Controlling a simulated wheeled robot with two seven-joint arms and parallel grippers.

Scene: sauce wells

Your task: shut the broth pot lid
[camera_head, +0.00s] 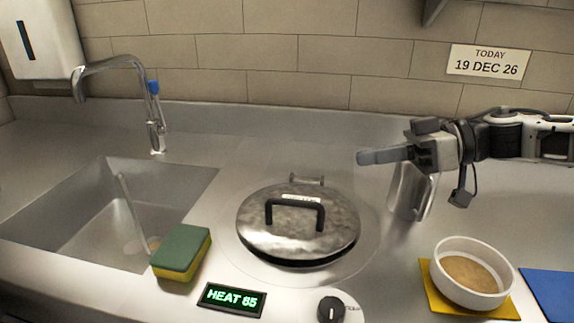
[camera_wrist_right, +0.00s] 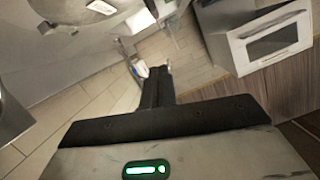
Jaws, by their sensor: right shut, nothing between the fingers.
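The broth pot lid (camera_head: 285,238) is a round, mottled metal lid with a black bar handle (camera_head: 295,205) and a small label. It lies over the round well in the counter, with a hinge-like bracket (camera_head: 308,180) at its back. A dark band shows under its front edge; I cannot tell whether this is a small gap or shadow. My right gripper (camera_head: 362,157) is shut and empty, above and to the right of the lid, apart from it. Its shut fingers show in the right wrist view (camera_wrist_right: 157,85). My left gripper is not in view.
A white bowl (camera_head: 438,270) sits on a yellow mat at the right. A sponge (camera_head: 182,252), a heat display (camera_head: 232,300) and a knob (camera_head: 331,309) are in front. The sink (camera_head: 60,210) is at the left.

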